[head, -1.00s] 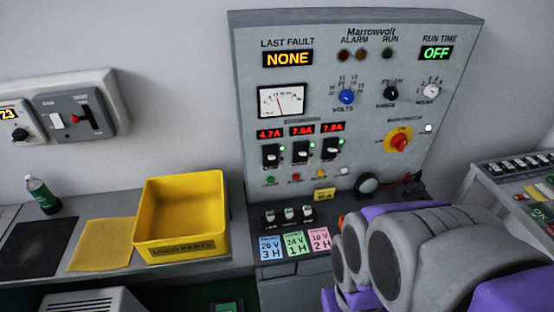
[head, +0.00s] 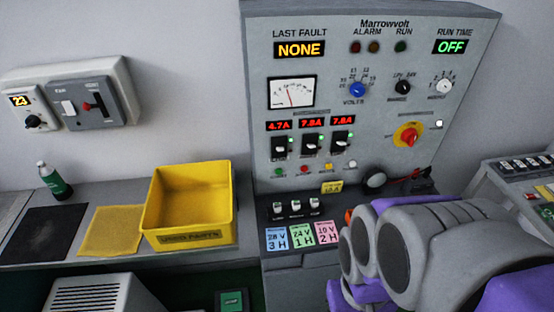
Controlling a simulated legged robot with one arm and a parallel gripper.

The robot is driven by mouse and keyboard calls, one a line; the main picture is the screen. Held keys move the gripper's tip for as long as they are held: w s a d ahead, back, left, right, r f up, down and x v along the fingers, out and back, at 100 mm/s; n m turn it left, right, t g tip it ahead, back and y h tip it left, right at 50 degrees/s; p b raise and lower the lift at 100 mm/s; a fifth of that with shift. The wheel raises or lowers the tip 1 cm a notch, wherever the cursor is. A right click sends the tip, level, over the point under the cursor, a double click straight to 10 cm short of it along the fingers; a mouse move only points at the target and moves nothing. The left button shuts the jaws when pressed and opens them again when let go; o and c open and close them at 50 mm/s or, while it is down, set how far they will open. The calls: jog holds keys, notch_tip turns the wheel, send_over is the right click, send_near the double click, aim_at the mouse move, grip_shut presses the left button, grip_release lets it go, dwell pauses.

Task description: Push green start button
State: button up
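The grey Marrowvolt panel (head: 262,120) stands upright against the wall. A small green button (head: 279,171) is at the left end of a row low on the panel, beside a red button (head: 304,169). A yellow button (head: 328,166) and a white button (head: 352,163) follow to the right. The RUN TIME display (head: 450,46) reads OFF. My grey and purple arm fills the lower right, in front of the panel's lower right part. I cannot make out my gripper's fingers; the arm's own links block the view beyond them. The green button is unobstructed in the head view.
A yellow bin (head: 185,238) and a yellow mat (head: 108,228) lie on the counter to the left, with a dark mat (head: 40,232) and a green bottle (head: 55,180). A red-yellow rotary switch (head: 408,135) sticks out of the panel. Another console (head: 490,180) stands at right.

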grip_shut()
dwell(1.1)
